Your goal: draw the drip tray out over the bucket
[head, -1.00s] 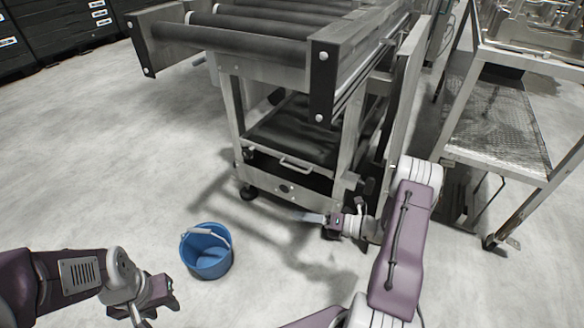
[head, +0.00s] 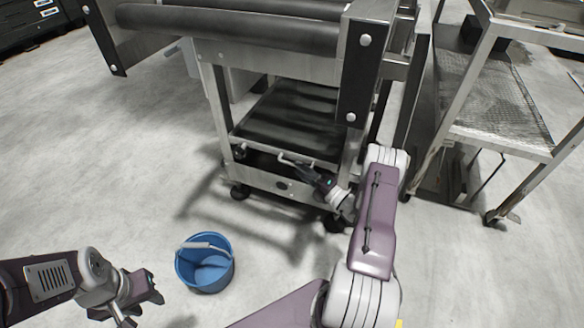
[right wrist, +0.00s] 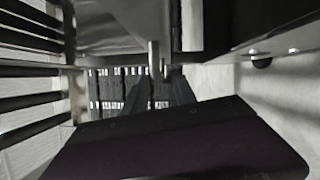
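The drip tray (head: 285,125) is a dark, shallow tray on the lower level of the roller stand, with a pale bar handle (head: 289,160) on its front. My right gripper (head: 305,166) is at the right end of this handle. In the right wrist view its two dark fingers (right wrist: 160,95) stand apart, with a pale bar (right wrist: 154,60) between them. Contact is unclear. The blue bucket (head: 207,278) stands upright on the floor in front of the stand, its handle lying across the rim. My left gripper (head: 148,292) is left of the bucket, away from the tray; its finger gap is unclear.
The roller conveyor (head: 230,30) overhangs the tray, with a steel end plate (head: 361,75) at its right. Caster wheels (head: 240,191) carry the stand. A steel rack (head: 492,110) stands close on the right. Floor is clear around the bucket and to the left.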

